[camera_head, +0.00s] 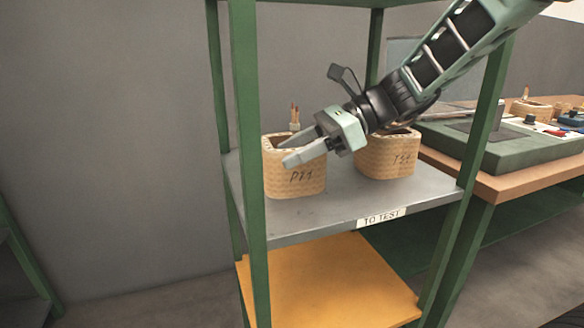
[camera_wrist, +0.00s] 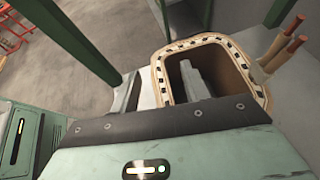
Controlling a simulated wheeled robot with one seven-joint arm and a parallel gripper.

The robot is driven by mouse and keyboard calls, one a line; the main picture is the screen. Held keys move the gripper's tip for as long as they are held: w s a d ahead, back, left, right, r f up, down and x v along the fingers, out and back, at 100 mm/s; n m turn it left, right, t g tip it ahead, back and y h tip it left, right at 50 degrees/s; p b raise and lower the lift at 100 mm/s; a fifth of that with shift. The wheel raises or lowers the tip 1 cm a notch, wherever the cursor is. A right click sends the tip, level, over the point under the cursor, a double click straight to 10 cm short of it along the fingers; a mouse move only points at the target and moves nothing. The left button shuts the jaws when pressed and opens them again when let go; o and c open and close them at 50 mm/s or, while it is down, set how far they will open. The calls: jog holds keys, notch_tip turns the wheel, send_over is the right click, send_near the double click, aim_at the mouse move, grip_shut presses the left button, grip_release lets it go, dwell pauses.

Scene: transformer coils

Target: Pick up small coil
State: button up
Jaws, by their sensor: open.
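Two tan woven coils stand upright on the grey shelf: a left coil (camera_head: 296,180) with dark handwriting and a right coil (camera_head: 386,165), also marked. They look similar in size, so I cannot tell which is the small one. My gripper (camera_head: 284,152) is open and empty at the upper part of the left coil. In the wrist view, one finger of my gripper (camera_wrist: 160,73) shows over the opening of a coil (camera_wrist: 257,84) and the other outside its rim. The rim's near wall lies roughly between them. I cannot tell how deep the fingers reach. My gripper partly hides both coils.
The shelf (camera_head: 340,207) carries a "TO TEST" label (camera_head: 381,217) and stands between green posts (camera_head: 247,120). Copper-tipped leads (camera_head: 295,116) rise behind the left coil. An orange lower shelf (camera_head: 330,285) is bare. A workbench (camera_head: 520,180) with equipment stands at right.

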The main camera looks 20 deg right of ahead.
grip_shut()
jog(key=shift+r, duration=0.2)
